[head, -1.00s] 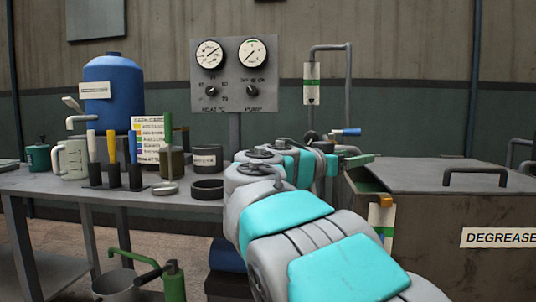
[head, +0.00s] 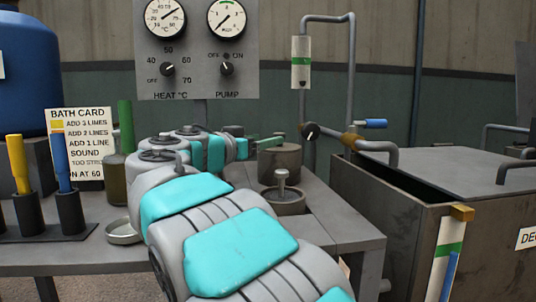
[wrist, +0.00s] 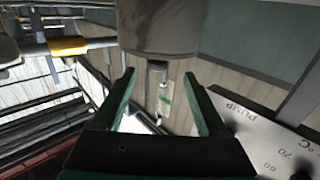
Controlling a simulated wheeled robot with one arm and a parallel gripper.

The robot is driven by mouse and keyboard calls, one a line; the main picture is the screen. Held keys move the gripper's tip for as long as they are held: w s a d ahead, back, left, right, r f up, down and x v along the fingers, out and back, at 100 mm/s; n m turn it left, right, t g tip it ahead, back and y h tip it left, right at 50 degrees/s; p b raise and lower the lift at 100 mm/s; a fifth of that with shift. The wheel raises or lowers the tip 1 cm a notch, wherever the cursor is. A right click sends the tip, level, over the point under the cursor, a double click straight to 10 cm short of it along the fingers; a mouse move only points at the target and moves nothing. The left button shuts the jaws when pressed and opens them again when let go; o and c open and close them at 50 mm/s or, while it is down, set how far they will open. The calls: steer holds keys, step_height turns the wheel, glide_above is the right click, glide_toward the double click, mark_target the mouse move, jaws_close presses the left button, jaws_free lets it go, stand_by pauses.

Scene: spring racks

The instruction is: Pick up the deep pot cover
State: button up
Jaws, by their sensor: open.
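A round lid with an upright knob (head: 283,181) sits in a low, dark round holder or pot on the right end of the bench in the head view. It looks like a cover, but I cannot tell whether it is the deep pot's. Just behind it stands a taller grey-brown pot (head: 287,162), its top partly hidden by my gripper (head: 270,141). In the wrist view my gripper (wrist: 158,76) is open, with nothing between its green fingers. A large grey-brown cylinder (wrist: 158,25), perhaps this pot, is ahead of the fingertips.
A steel tank (head: 410,215) with a hinged lid and pipes stands at right. The gauge panel (head: 200,85) and flow tube (head: 300,62) stand behind the bench. Handled tools (head: 66,185), a bath card (head: 80,130) and a shallow dish (head: 124,232) are left of my arm.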

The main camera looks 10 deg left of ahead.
mark_target(280, 133)
steer(key=shift+d+p+x, duration=0.25)
steer(key=shift+p+x, duration=0.5)
steer(key=shift+x, duration=2.65)
steer(key=shift+s, duration=0.1)
steer(key=shift+c, duration=0.3)
jaws_close()
